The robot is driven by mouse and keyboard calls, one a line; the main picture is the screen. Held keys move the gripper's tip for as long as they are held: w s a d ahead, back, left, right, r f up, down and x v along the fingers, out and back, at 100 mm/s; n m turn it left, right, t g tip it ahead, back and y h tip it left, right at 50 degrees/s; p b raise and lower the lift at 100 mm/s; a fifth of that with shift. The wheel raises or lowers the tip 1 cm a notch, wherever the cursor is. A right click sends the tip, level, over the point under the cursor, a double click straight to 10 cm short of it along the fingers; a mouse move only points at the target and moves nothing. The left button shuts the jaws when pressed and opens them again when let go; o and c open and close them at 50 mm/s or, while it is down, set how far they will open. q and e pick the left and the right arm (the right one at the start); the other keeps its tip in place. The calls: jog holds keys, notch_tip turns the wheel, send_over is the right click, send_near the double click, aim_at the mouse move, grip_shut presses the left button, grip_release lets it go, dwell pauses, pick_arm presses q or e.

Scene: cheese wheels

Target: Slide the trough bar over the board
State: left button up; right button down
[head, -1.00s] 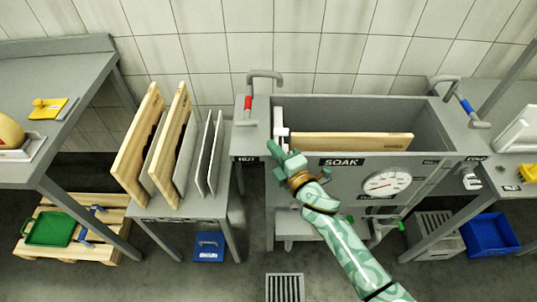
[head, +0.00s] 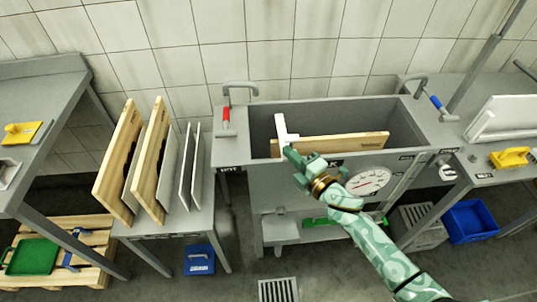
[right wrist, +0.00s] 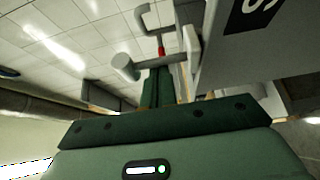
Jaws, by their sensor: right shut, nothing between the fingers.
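The wooden board (head: 345,143) stands in the grey soak trough (head: 408,160), its long top edge showing. The white trough bar (head: 281,126) crosses the trough near the board's left end, right of the trough's left inner wall. My right gripper (head: 291,154) is shut and empty at the trough's front rim, by the bar's near end. Whether it touches the bar is unclear. In the right wrist view the shut fingers (right wrist: 160,88) point up beside a pale bar part with a rounded end (right wrist: 125,66). My left gripper is out of view.
A red-handled tap (head: 226,118) stands at the trough's left, a blue-handled one (head: 437,103) at its right. A dial (head: 368,181) is on the trough's front. Boards stand in a rack (head: 180,220) at left. The trough is open right of the bar.

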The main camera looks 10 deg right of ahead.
jog(key=d, duration=0.8)
